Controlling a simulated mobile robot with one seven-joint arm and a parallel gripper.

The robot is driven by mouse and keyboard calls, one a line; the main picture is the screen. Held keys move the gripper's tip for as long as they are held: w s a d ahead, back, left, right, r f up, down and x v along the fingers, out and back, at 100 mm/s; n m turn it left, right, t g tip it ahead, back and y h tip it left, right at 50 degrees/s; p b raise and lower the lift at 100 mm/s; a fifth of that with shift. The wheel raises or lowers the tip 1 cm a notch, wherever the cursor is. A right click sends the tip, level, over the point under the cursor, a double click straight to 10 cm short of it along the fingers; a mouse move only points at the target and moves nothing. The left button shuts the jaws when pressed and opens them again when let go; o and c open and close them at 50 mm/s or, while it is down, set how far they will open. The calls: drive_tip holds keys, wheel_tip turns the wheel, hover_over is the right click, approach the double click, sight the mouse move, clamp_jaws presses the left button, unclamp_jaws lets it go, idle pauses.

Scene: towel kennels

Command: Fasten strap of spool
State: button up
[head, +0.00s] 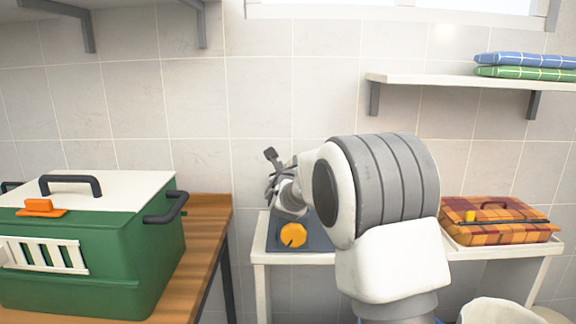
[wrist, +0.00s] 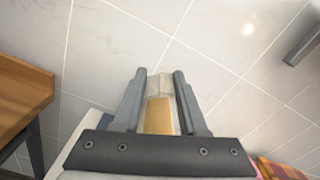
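An orange round piece with a small dark notch (head: 293,235) sits on a dark mat (head: 318,245) on the white table; whether it is the spool I cannot tell. My gripper (head: 272,160) is above and left of it in the head view, partly behind my own arm. In the wrist view my gripper (wrist: 160,78) has a tan piece with a pale upper end (wrist: 158,115) between its fingers, filling the gap and seemingly held. I cannot tell whether this piece is the strap. No fastener is clearly visible.
A green carrier with a white lid (head: 80,250) stands on a wooden bench (head: 208,215) at the left. A plaid case (head: 495,232) lies on a tray at the right. Folded towels (head: 525,66) lie on a wall shelf (head: 455,83). Open air surrounds my gripper above the table.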

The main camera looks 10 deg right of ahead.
clamp_jaws()
drive_tip(key=shift+d+f+b, duration=0.1)
drive_tip(key=shift+f+b, duration=0.05)
drive_tip(key=shift+b, duration=0.2)
drive_tip(key=shift+d+f+m+b, duration=0.25)
drive_tip(key=shift+m+b, duration=0.35)
drive_tip(key=shift+b, duration=0.25)
drive_tip(key=m+b, duration=0.2)
drive_tip(key=b, duration=0.1)
drive_tip(key=shift+s+d+f, duration=0.15)
drive_tip(key=shift+d+f, duration=0.15)
drive_tip(key=shift+f, duration=0.05)
drive_tip(key=m+b, duration=0.1)
drive_tip(key=b, duration=0.1)
drive_tip(key=m+b, duration=0.1)
drive_tip(key=b, duration=0.1)
drive_tip(key=shift+d+f+m, duration=0.1)
drive_tip(key=shift+d+m, duration=0.2)
drive_tip(key=shift+d, duration=0.05)
drive_tip(key=o, duration=0.8)
unclamp_jaws()
